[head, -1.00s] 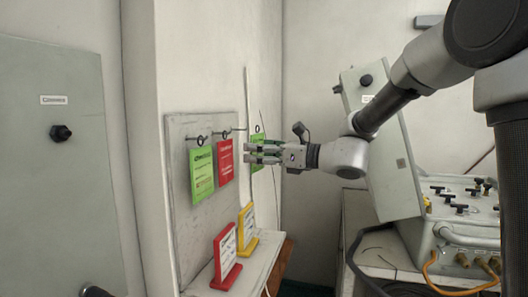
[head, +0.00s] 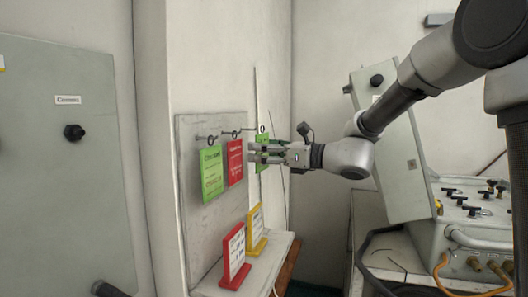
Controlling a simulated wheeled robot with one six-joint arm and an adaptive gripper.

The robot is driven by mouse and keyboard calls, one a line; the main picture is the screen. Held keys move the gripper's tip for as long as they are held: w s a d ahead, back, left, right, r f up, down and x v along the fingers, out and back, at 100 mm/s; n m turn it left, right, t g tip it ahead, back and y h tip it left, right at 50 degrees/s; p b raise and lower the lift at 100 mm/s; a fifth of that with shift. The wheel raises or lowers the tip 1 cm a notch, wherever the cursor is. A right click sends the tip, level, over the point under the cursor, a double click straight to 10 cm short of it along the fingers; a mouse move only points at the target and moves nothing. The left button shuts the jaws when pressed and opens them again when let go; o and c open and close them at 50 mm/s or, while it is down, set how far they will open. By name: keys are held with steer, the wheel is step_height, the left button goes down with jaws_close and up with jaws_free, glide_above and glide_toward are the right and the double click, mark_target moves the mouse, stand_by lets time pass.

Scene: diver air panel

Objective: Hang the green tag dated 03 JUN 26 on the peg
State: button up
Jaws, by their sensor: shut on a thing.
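My gripper (head: 256,153) is shut on a green tag (head: 263,165) at the right edge of the grey board. The fingers hide part of this tag, and its date is not readable. Its dark ring (head: 262,129) stands above the fingers, close to the tip of the rightmost peg (head: 249,129). I cannot tell whether the ring is around that peg or just in front of it. Another green tag (head: 212,173) and a red tag (head: 235,162) hang by rings from the other two pegs. Their dates are too small to read.
The grey board (head: 222,222) is on the wall. A red sign (head: 234,258) and a yellow sign (head: 256,230) stand on the ledge (head: 262,273) below. A grey panel box (head: 475,238) with valves and hoses is at the right.

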steer(key=shift+a, duration=0.1)
steer(key=shift+x, duration=0.9)
steer(key=shift+a, duration=0.5)
steer(key=shift+f, duration=0.3)
stand_by(0.7)
steer(key=o, duration=0.9)
steer(key=shift+d, duration=0.1)
